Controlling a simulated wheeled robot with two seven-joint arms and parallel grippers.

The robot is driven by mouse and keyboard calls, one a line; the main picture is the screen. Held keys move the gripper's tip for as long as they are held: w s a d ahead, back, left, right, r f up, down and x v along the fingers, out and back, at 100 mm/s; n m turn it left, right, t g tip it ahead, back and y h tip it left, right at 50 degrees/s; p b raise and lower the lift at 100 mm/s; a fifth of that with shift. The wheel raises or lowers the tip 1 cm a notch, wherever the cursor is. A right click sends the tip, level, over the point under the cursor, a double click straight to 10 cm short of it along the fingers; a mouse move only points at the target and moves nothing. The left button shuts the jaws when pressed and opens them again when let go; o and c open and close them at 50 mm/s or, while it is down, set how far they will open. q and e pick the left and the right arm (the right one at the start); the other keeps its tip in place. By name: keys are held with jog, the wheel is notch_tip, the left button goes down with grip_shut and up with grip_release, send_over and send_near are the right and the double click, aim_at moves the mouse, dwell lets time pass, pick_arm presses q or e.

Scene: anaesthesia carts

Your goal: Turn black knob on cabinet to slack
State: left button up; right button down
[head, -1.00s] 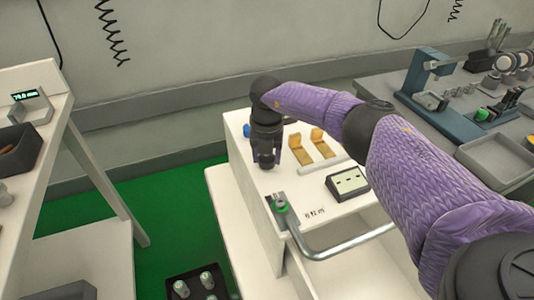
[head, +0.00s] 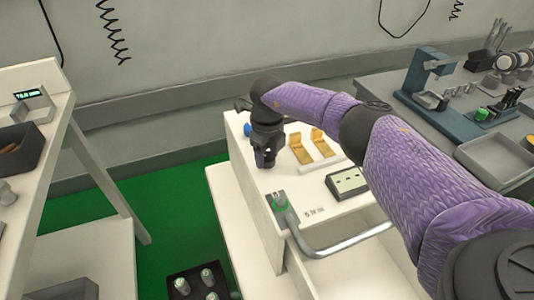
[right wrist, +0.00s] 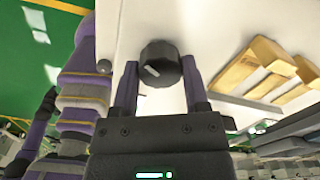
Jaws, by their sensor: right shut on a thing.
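The black knob (right wrist: 160,64) stands on the white top of the cabinet (head: 310,232). In the right wrist view its round face carries a white pointer line, slanting from upper left to lower right. My right gripper (right wrist: 159,82) is shut on the knob, one finger on each side of it. In the head view my right gripper (head: 266,160) points down at the cabinet top near its left edge and hides the knob. I cannot read any scale around the knob. My left gripper is not in view.
A blue knob (head: 248,130) is behind. Green floor lies left.

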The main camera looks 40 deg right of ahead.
jog(key=shift+n, duration=2)
jog(key=shift+n+b, duration=0.3)
jog(key=shift+n, duration=0.6)
